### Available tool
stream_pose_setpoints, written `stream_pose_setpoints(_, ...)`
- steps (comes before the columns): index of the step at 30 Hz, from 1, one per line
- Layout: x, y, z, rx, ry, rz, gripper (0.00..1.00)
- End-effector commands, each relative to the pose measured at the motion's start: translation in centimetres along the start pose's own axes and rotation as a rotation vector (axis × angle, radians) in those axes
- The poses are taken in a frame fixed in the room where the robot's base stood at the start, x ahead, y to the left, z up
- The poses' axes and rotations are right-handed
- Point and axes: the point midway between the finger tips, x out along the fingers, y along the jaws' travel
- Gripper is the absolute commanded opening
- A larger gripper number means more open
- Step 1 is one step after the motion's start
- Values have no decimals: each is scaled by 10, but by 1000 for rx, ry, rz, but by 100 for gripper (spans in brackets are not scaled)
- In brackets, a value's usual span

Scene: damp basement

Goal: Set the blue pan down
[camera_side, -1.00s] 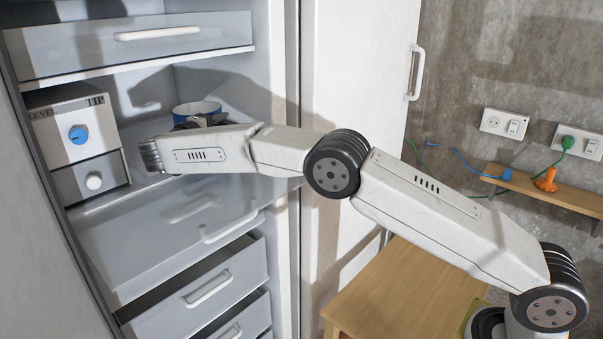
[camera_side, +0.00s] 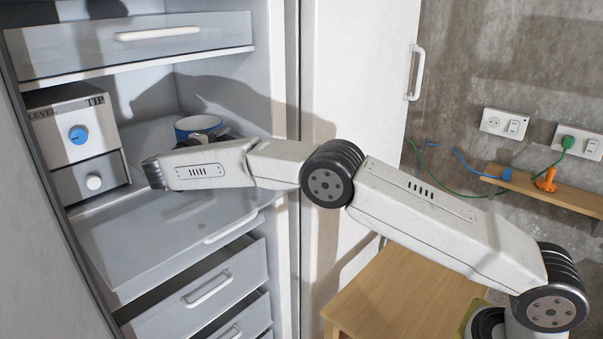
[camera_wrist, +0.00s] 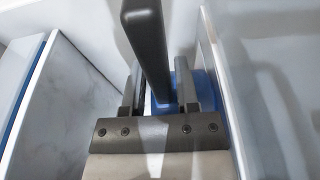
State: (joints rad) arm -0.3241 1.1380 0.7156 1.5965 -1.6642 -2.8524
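The blue pan (camera_side: 198,122) is inside the open fridge-like cabinet, above or on the middle shelf, with its pale inside showing over my arm. In the wrist view, its dark handle (camera_wrist: 148,40) runs between my fingers and a strip of its blue body (camera_wrist: 183,85) shows beside them. My gripper (camera_side: 190,141) is mostly hidden behind my wrist in the side view. In the wrist view my gripper (camera_wrist: 168,95) is around the handle. I cannot tell whether the pan's base touches the shelf, as my arm hides it.
A white box with a blue knob (camera_side: 78,134) and a grey drawer stands at the left of the shelf (camera_side: 150,225). An upper drawer (camera_side: 130,42) hangs above. The cabinet's right wall is close to the pan. Lower drawers (camera_side: 205,285) stand below.

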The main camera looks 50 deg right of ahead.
Motion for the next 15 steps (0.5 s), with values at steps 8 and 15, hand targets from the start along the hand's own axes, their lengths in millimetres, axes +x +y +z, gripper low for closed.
stream_pose_setpoints(8,0,0,0,0,0,0,62)
stream_pose_setpoints(15,-1,4,0,0,1,0,62)
